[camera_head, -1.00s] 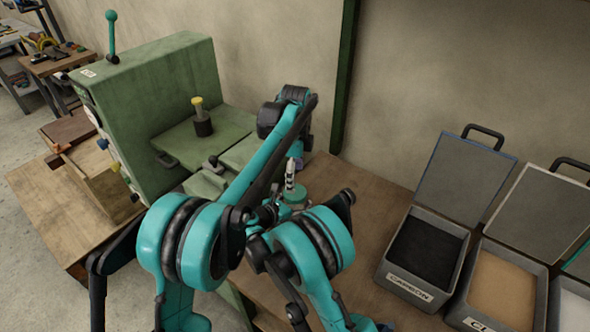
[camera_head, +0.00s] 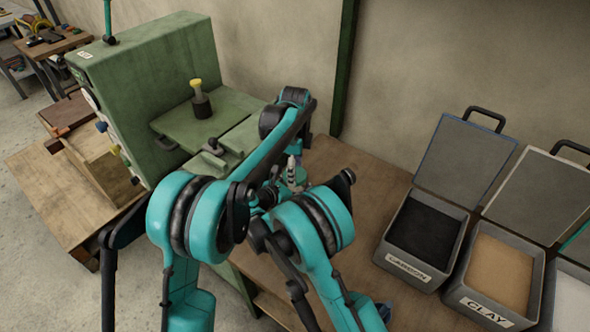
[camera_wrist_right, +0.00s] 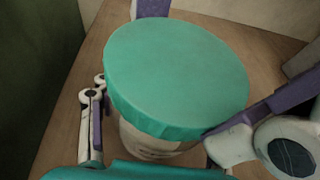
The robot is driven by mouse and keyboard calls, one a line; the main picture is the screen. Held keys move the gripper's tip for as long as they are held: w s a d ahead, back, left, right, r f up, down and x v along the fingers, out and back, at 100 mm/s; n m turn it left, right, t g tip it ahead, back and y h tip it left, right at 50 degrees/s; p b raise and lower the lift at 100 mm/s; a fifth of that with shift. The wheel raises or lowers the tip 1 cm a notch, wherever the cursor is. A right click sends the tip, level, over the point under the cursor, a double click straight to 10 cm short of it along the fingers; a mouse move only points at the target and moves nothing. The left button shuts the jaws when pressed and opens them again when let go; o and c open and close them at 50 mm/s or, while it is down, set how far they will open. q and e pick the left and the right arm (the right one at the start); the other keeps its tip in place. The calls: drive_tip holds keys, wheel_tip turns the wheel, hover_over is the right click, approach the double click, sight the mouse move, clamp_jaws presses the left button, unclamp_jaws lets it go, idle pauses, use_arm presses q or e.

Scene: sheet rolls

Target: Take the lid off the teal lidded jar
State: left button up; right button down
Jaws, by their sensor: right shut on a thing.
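The teal lidded jar (camera_head: 300,178) stands on the wooden bench, partly hidden behind my arms in the head view. In the right wrist view its round, flat teal lid (camera_wrist_right: 175,75) fills the middle and sits on the jar. A strip of the pale jar body (camera_wrist_right: 150,146) shows under the rim. My right gripper (camera_wrist_right: 155,132) is shut on the jar, with white and purple finger parts at both sides, close under the lid's rim. My left arm reaches over to the jar's far side. Its gripper (camera_head: 291,165) is small and partly hidden there, so its opening is unclear.
A green machine (camera_head: 170,75) stands at the left. Open grey boxes labelled CARBON (camera_head: 405,270) and CLAY (camera_head: 490,310) stand at the right with raised lids. Bare bench (camera_head: 365,205) lies between the jar and the boxes. A wall is close behind.

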use_arm(q)
drive_tip(key=n, duration=1.5)
drive_tip(key=shift+n, duration=0.4)
drive_tip(key=n, duration=0.4)
drive_tip(key=o, duration=1.3)
